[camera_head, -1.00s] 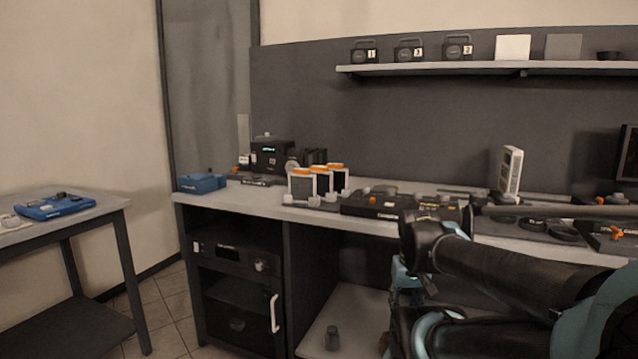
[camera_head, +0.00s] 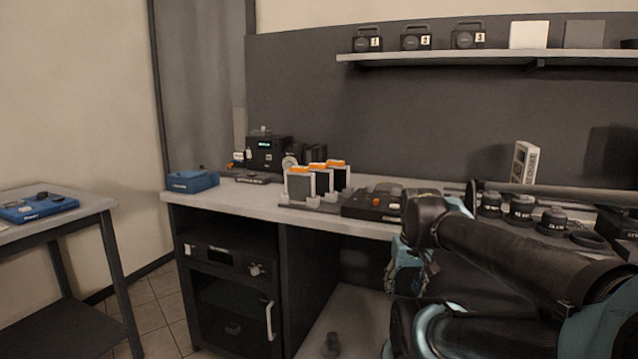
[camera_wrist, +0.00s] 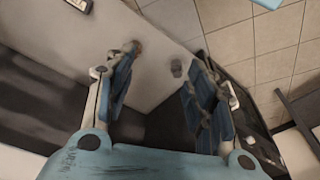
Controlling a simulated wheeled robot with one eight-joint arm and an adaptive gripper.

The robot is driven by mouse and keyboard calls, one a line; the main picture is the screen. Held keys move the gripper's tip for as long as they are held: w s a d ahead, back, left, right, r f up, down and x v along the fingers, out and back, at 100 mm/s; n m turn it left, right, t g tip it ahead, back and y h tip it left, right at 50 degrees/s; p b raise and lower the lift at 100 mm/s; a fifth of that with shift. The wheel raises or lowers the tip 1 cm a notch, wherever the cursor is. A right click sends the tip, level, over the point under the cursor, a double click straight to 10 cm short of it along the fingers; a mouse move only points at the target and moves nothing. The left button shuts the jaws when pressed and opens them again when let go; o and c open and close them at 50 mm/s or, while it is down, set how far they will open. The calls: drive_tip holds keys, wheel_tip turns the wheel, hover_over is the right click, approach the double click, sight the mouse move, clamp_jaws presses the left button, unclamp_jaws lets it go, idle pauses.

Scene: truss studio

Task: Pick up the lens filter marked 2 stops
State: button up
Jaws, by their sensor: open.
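Three flat, upright square plates with orange tops, which look like the lens filters, stand in a rack at the front of the bench in the head view. They are a front-left plate (camera_head: 300,184), a middle plate (camera_head: 321,180) and a rear-right plate (camera_head: 340,176). Their markings are too small to read, so I cannot tell which is 2 stops. My gripper (camera_wrist: 162,90) is open and empty in the wrist view, its blue fingers apart and pointing down over the bench's lower shelf and floor. In the head view it is partly hidden by my arm, low and right of the filters.
The bench top (camera_head: 240,203) holds a blue box (camera_head: 192,181), a black device (camera_head: 268,153), a dark case (camera_head: 372,204) right of the filters, and black lenses (camera_head: 521,208). A wall shelf (camera_head: 440,60) hangs above. A side table (camera_head: 60,223) stands left, with open tiled floor between.

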drive_tip(key=w+a+r+n+y, duration=0.1)
drive_tip(key=w+a+r+n, duration=0.2)
drive_tip(key=w+r, duration=0.75)
drive_tip(key=w+a+r+n+y, duration=0.1)
drive_tip(key=w+a+r+n, duration=0.25)
drive_tip(key=w+r, duration=0.7)
drive_tip(key=n+y, duration=0.2)
drive_tip(key=n, duration=0.5)
approach(319, 164)
drive_tip(key=f, duration=0.1)
drive_tip(key=w+a+f, duration=0.1)
drive_tip(key=f, duration=0.1)
drive_tip(key=shift+w+a+g, duration=0.15)
drive_tip(key=shift+a+g, duration=0.05)
drive_tip(key=shift+g, duration=0.1)
drive_tip(key=shift+x, duration=3.05)
drive_tip(key=shift+d, duration=0.1)
drive_tip(key=shift+c, duration=0.6)
clamp_jaws()
